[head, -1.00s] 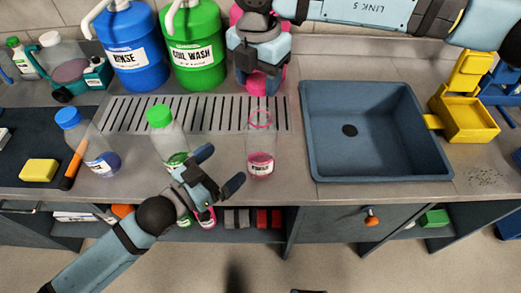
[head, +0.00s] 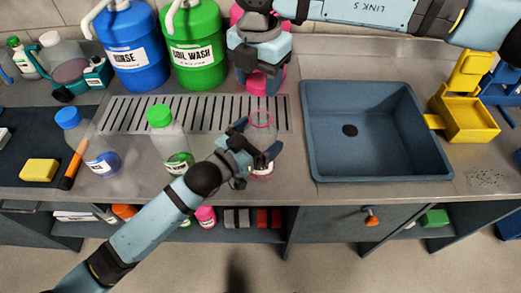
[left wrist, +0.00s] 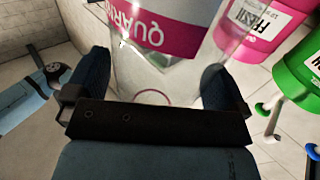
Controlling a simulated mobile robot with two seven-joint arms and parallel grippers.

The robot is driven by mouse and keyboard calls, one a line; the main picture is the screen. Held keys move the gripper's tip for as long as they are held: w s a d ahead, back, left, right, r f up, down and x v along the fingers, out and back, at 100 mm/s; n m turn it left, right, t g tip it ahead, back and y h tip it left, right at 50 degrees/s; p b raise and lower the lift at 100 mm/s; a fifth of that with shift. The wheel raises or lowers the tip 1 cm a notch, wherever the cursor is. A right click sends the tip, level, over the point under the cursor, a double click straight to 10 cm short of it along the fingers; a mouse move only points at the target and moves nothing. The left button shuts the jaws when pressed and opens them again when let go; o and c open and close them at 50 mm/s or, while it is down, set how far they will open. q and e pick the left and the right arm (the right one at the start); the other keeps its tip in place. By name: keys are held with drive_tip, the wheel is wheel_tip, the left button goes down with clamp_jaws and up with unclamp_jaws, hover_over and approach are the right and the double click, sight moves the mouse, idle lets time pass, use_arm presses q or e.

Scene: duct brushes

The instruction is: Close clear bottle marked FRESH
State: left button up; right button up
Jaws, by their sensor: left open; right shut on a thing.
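The clear bottle (head: 261,130) stands upright on the counter, uncapped, with a pink ring at its mouth. My left gripper (head: 257,140) is open, its fingers on either side of the bottle, hiding most of its label. In the left wrist view the clear bottle (left wrist: 160,80) shows between the two dark fingers; whether they touch it I cannot tell. My right gripper (head: 262,66) is above and behind the bottle, shut on a pink cap (head: 263,82), partly hidden against a pink jug. The FRESH label readable in the left wrist view is on the pink jug (left wrist: 265,22).
A green-capped bottle (head: 161,118) and a blue-capped bottle (head: 70,120) stand to the left. The blue jug (head: 132,60) and green jug (head: 195,55) stand behind the drain grate (head: 130,112). The sink (head: 310,150) lies right of the bottle.

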use_arm(q)
drive_tip(key=c, duration=1.1)
drive_tip(key=shift+c, duration=0.2)
use_arm(e)
hover_over(259, 110)
drive_tip(key=s, duration=0.2)
drive_tip(key=shift+s+f, duration=0.15)
drive_tip(key=shift+f, duration=2.35)
drive_tip(key=shift+f, duration=0.1)
drive_tip(key=shift+f, duration=0.8)
drive_tip(key=shift+f, duration=0.6)
